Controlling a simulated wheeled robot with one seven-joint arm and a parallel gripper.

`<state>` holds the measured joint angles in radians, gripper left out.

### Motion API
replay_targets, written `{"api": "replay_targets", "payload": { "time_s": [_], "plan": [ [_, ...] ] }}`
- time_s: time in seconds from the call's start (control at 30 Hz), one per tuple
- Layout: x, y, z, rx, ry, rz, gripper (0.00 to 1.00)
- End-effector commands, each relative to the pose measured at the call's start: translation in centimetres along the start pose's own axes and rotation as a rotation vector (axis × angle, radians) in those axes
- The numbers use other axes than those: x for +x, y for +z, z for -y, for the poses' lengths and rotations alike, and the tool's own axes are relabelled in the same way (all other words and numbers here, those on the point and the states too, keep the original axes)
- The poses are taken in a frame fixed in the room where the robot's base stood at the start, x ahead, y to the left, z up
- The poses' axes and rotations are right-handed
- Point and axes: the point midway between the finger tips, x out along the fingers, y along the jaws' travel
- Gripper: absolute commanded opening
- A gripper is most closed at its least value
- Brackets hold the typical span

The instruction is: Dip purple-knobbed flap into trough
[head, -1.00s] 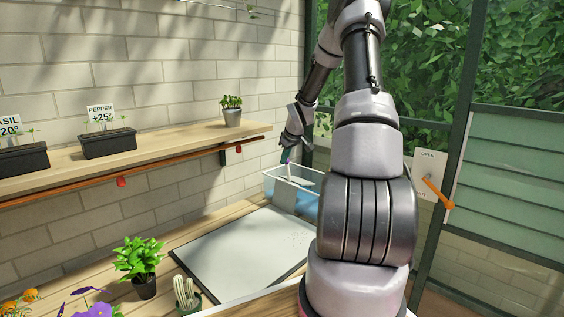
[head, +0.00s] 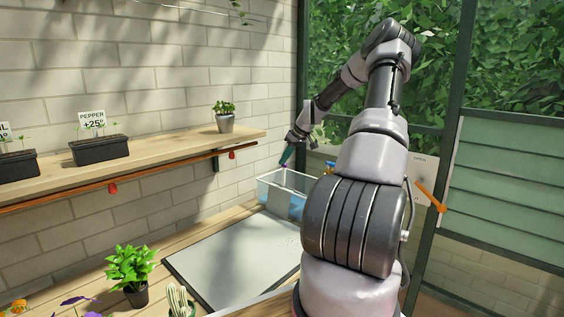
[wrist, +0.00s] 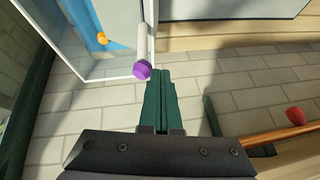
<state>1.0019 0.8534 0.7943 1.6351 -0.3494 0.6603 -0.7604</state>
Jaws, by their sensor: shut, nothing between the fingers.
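The clear-walled trough (head: 268,191) with blue in it stands at the back right of the bench. It also shows at the upper left of the wrist view (wrist: 85,76). The purple knob (wrist: 142,71) tops a white stem (wrist: 142,36) at the trough's right edge in the wrist view. Most of the flap itself is hard to make out. My gripper (wrist: 160,74) has its two green fingers shut together and empty, just right of the knob. In the head view my gripper (head: 285,158) points down over the trough.
A pale board (head: 235,262) with a dark rim lies on the bench before the trough. A shelf (head: 150,165) with plants runs along the brick wall, with red knobs (head: 232,155) on its rail. An orange knob (wrist: 102,38) shows in the trough area. A potted plant (head: 133,265) stands at the front.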

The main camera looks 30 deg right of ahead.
Motion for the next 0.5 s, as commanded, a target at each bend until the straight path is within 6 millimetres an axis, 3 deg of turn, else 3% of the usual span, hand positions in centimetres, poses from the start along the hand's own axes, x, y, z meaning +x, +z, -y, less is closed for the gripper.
{"api": "replay_targets", "payload": {
  "time_s": [0.5],
  "plan": [
    [-0.2, -0.4, -4.6, 0.161, -0.282, 0.020, 0.00]
  ]
}}
